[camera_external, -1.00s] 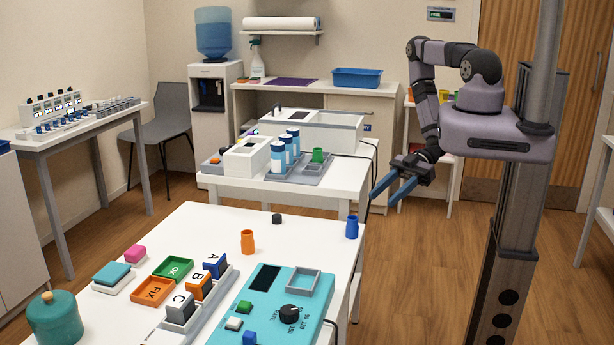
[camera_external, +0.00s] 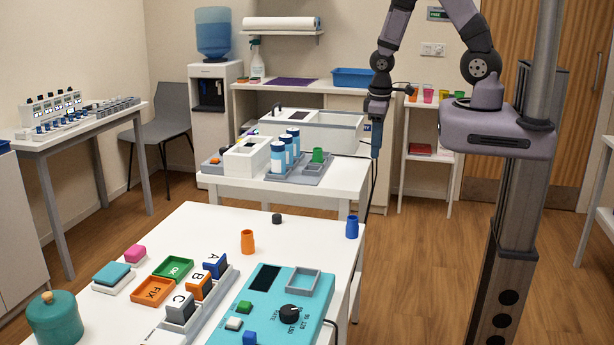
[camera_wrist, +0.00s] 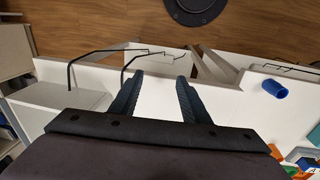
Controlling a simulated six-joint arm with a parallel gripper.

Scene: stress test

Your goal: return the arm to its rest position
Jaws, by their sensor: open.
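My gripper (camera_external: 376,142) hangs pointing down in the external view, in front of the back counter and near the right end of the middle table. It holds nothing. In the wrist view its two dark blue fingers (camera_wrist: 160,95) are apart, with only white furniture and floor behind them. In the external view the fingers overlap each other, so the gap does not show there. My arm is raised, with its elbow above the top edge of the external view.
The middle table (camera_external: 338,186) carries blue-capped bottles (camera_external: 278,157) and a green cup (camera_external: 318,155). The front table (camera_external: 200,222) holds a blue cup (camera_external: 352,227), an orange cup (camera_external: 248,241) and a teal device (camera_external: 262,310). A shelf with coloured cups (camera_external: 428,95) stands behind my arm. The floor (camera_external: 420,260) at right is open.

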